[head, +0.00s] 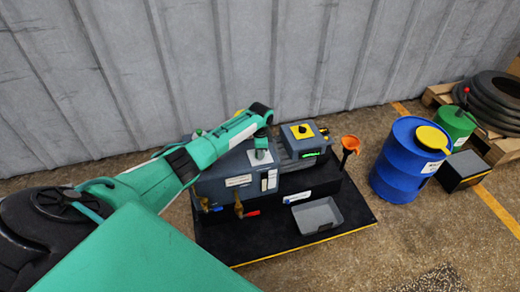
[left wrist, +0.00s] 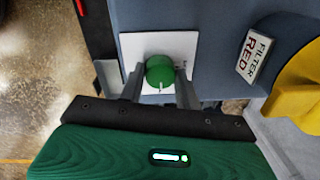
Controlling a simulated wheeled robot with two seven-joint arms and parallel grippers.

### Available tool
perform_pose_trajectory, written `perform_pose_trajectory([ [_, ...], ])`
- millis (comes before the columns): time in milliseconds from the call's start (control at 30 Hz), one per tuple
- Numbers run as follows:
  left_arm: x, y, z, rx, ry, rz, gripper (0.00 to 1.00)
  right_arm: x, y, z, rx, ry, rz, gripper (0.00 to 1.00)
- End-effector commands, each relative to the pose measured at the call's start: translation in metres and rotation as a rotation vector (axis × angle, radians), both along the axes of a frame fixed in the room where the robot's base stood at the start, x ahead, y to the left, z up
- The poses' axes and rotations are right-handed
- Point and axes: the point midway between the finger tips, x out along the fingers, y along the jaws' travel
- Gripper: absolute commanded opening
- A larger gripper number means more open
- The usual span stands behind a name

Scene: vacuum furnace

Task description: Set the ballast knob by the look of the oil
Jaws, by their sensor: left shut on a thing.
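The pump unit (head: 222,185) is a grey-blue body on a black base plate by the wall. In the left wrist view, a green round knob (left wrist: 160,70) with a white pointer mark sits on a white plate (left wrist: 186,48). My left gripper (left wrist: 160,78) is shut on the knob, one finger on each side. The head view shows my left gripper (head: 261,147) reaching down onto the pump's top. An upright sight window (head: 268,180) is on the pump's front; the oil's look is too small to tell. My right gripper is not in view.
A label "FILTER RED" (left wrist: 255,55) and a yellow part (left wrist: 298,88) are beside the knob. Front floor is clear.

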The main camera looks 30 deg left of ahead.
Motion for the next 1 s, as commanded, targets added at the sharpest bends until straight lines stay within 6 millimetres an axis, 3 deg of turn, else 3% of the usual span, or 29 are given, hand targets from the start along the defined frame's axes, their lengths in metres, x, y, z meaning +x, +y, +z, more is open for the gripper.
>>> perform_pose_trajectory([
  [533,0.0003,-0.0007,0.0001,-0.001,-0.002,-0.024,0.10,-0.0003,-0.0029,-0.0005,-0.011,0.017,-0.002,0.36],
  [567,0.0003,-0.0007,0.0001,-0.001,-0.002,-0.024,0.39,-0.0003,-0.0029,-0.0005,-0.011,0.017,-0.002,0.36],
  [633,0.0003,-0.0005,0.0000,-0.001,-0.001,-0.024,0.53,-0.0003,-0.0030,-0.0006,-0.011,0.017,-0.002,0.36],
  [1000,0.0001,-0.0002,0.0031,-0.001,0.000,-0.023,0.55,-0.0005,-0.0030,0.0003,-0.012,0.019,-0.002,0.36],
])
